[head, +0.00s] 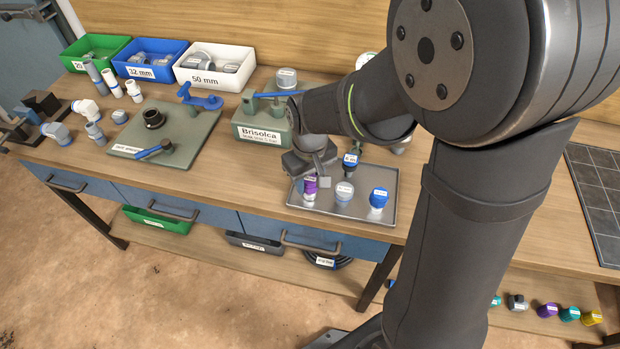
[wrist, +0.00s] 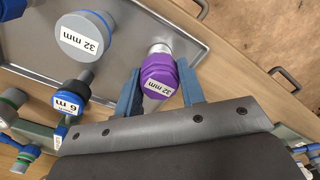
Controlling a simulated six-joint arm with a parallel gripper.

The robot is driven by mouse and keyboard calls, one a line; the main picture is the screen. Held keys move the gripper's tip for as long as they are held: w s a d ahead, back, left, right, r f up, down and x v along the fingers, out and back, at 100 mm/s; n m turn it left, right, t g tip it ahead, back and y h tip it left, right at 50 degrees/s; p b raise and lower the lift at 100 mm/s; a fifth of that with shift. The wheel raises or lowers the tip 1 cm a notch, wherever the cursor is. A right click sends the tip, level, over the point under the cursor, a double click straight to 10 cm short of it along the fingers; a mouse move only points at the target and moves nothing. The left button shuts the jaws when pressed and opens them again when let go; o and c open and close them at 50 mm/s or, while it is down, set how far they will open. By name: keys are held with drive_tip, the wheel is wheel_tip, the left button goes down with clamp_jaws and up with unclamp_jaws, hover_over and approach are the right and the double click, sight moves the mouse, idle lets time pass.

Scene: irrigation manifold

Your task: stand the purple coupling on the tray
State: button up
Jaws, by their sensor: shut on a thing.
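The coupling looks upright over the left part of the grey metal tray (head: 345,216). I cannot tell for sure whether its lower end touches the tray. My gripper and wrist hide part of the tray's back left.
On the tray stand a grey coupling (head: 344,192), a blue-topped coupling (head: 379,198) and a dark, blue-capped fitting (head: 349,166). The green "Brisolca" block (head: 262,128) is close behind left. The tray's front strip is clear.

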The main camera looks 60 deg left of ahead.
sight(310, 178)
drive_tip(key=shift+f, duration=0.15)
drive_tip(key=o, duration=1.1)
wheel_tip(310, 178, up, 12)
drive_tip(key=shift+r, duration=0.2)
drive_tip(key=shift+f, duration=0.15)
drive_tip(key=shift+f, duration=4.5)
